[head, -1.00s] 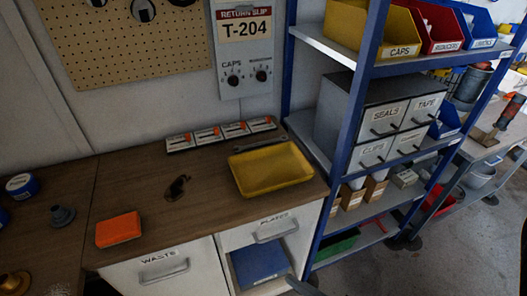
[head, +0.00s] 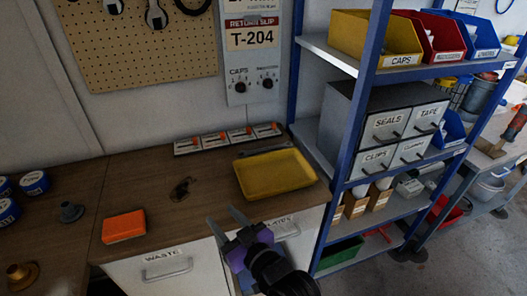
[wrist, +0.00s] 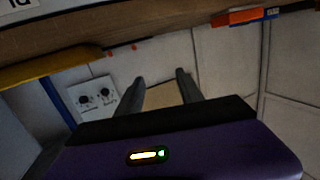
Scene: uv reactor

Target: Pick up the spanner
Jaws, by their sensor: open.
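A long grey tool that looks like a spanner (head: 265,151) lies on the wooden worktop just behind the yellow tray (head: 275,174); its ends are hard to make out. Another spanner (head: 155,14) hangs on the pegboard at the top, with part of a second hanging one (head: 113,5) beside it. My gripper (head: 226,220) is open and empty, in front of the worktop's front edge and apart from the tray and tools. In the wrist view my gripper (wrist: 160,80) shows spread fingers with nothing between them; no spanner is clear there.
An orange block (head: 124,227) and a small dark part (head: 181,188) lie on the worktop. A blue-framed shelf (head: 365,90) with bins and drawers stands close on the right. Bare worktop (head: 140,190) lies left of the tray.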

